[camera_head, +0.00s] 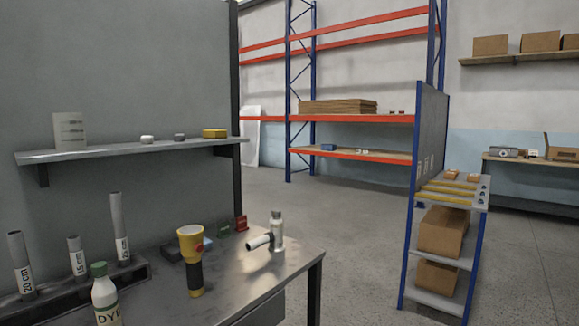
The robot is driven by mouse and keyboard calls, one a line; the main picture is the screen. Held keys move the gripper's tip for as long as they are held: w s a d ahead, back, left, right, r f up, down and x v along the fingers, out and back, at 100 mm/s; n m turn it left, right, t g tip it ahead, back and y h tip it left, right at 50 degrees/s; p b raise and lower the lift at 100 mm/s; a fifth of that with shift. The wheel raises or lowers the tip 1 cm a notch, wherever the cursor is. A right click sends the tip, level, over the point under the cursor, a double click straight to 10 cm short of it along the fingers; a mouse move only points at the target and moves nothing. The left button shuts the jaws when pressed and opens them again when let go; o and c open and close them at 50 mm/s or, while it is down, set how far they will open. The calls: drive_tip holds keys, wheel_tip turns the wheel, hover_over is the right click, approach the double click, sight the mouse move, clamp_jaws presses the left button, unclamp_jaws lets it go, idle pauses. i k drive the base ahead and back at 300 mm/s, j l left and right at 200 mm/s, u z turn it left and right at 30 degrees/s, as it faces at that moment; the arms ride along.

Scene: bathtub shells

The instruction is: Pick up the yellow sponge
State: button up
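A small yellow block that looks like the yellow sponge (214,133) lies near the right end of the grey wall shelf (100,154), on the left of the head view. It is too small to make out its texture. A white round item (147,140) and a grey one (180,137) sit to its left, apart from it. My gripper is not in view, so its state and its place relative to the sponge do not show.
Below the shelf, a metal table (245,279) holds a yellow-black flashlight (191,260), a white bottle (106,302), upright grey tubes (118,228) and a metal fitting (277,232). A blue-framed rack (409,226) stands right. Open floor (355,225) lies between.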

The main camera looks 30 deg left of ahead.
sight(215, 134)
drive_tip(key=i+u, duration=0.2)
drive_tip(key=i, duration=0.45)
drive_tip(key=i+l+u, duration=0.2)
drive_tip(key=i, duration=0.4)
